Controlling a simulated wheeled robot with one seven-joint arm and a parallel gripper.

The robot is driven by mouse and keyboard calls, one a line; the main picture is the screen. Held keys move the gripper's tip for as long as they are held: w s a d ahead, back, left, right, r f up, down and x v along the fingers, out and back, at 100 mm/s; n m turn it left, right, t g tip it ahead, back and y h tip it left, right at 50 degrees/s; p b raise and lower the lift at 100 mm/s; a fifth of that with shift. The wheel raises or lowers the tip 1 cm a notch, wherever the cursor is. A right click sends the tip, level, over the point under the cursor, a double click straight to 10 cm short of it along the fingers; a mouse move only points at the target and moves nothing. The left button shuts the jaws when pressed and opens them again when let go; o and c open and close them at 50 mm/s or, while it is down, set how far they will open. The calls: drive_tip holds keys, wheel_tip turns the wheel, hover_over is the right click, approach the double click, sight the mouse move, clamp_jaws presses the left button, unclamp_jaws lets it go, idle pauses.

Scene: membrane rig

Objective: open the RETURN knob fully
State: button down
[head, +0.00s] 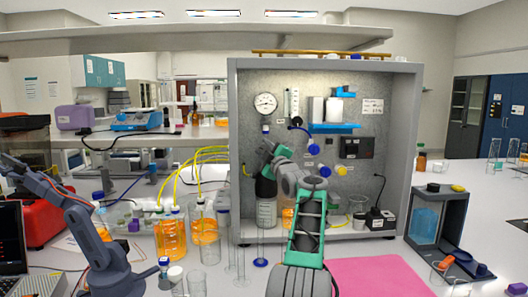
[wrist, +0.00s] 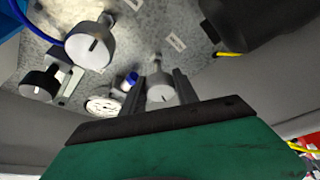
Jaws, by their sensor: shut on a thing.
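My gripper (wrist: 160,92) is shut around a small pale round knob (wrist: 160,95) with a dark slot line on its face, one dark finger on each side. A small label (wrist: 175,42) is on the panel near it, too blurred to read, so I cannot confirm it says RETURN. In the head view my gripper (head: 268,150) is at the left part of the grey panel (head: 350,95), and the held knob is hidden behind it. How far the knob is turned cannot be told.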

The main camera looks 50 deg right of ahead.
drive_tip(key=n+p, duration=0.1)
drive_tip(key=n, duration=0.1)
drive_tip(key=n+g+y+p, duration=0.1)
drive_tip(key=n, duration=0.1)
drive_tip(key=n+y+p, duration=0.1)
drive_tip(key=n, duration=0.1)
drive_tip(key=shift+r+n+g, duration=0.3)
drive_tip(key=shift+n, duration=0.1)
drive_tip(key=n+g+p, duration=0.2)
drive_tip(key=n, duration=0.2)
drive_tip(key=shift+f+n+p, duration=0.1)
drive_tip(key=shift+n+p, duration=0.2)
drive_tip(key=n+g, duration=0.2)
drive_tip(key=n, duration=0.2)
drive_tip(key=shift+w+a, duration=0.1)
drive_tip(key=n+g+h, duration=0.1)
drive_tip(key=n+g, duration=0.1)
drive_tip(key=n, duration=0.1)
drive_tip(key=shift+f+n+g+h+b, duration=0.1)
drive_tip(key=shift+n+g+h+b, duration=0.2)
drive_tip(key=shift+h, duration=0.1)
drive_tip(key=c, duration=0.9)
unclamp_jaws()
